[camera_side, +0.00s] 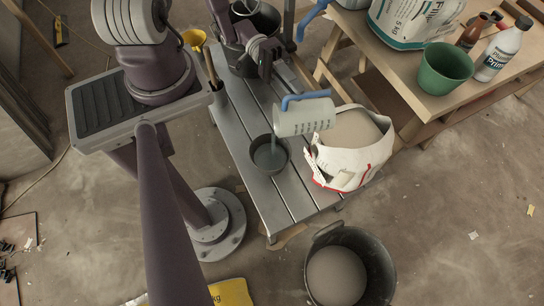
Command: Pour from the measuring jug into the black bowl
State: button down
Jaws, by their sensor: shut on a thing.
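The measuring jug (305,118) is a translucent pale grey vessel with dark markings and a blue handle (304,97). It is tilted onto its side, with its mouth to the left above the black bowl. A thin grey stream (274,142) runs from its mouth into the black bowl (283,152). The bowl stands upright on the slatted grey bench and has grey content inside. My gripper (267,66) is dark, behind and left of the jug, and shut on the jug; the contact at the handle is not clear.
An open white bag (336,165) of grey-beige material stands right beside the jug. A black bucket (384,270) is on the floor in front. A wooden table (425,98) at right holds a green pot (445,70), bottles and a large bag (405,25). The bench (298,200) is clear in front of the bowl.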

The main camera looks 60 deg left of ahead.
aim_at(303, 101)
jog(key=w+r, duration=0.1)
jog(key=w+r+n, duration=0.1)
jog(key=shift+w+d, duration=0.3)
jog(key=shift+d, duration=0.1)
jog(key=w+n, duration=0.1)
jog(key=w, duration=0.1)
jog(key=w+d+n+y, duration=0.1)
jog(key=shift+w+g, duration=0.35)
jog(key=shift+g, duration=0.05)
jog(key=shift+a, duration=0.1)
jog(key=shift+w, duration=0.1)
jog(key=w+d+f+n+g+y+b, duration=0.2)
jog(key=w+f+n+g+b, duration=0.15)
jog(key=w+n, duration=0.2)
jog(key=w+d+f+n+g+y+b, duration=0.1)
jog(key=w+f+n+g+b, duration=0.1)
jog(key=w+n+b, duration=0.3)
jog(key=shift+m+t, duration=0.25)
jog(key=shift+w+r+p, duration=0.25)
jog(key=shift+r, duration=1.05)
jog(key=shift+w+r+p, duration=0.2)
jog(key=shift+w+r, duration=0.05)
jog(key=shift+r, duration=1)
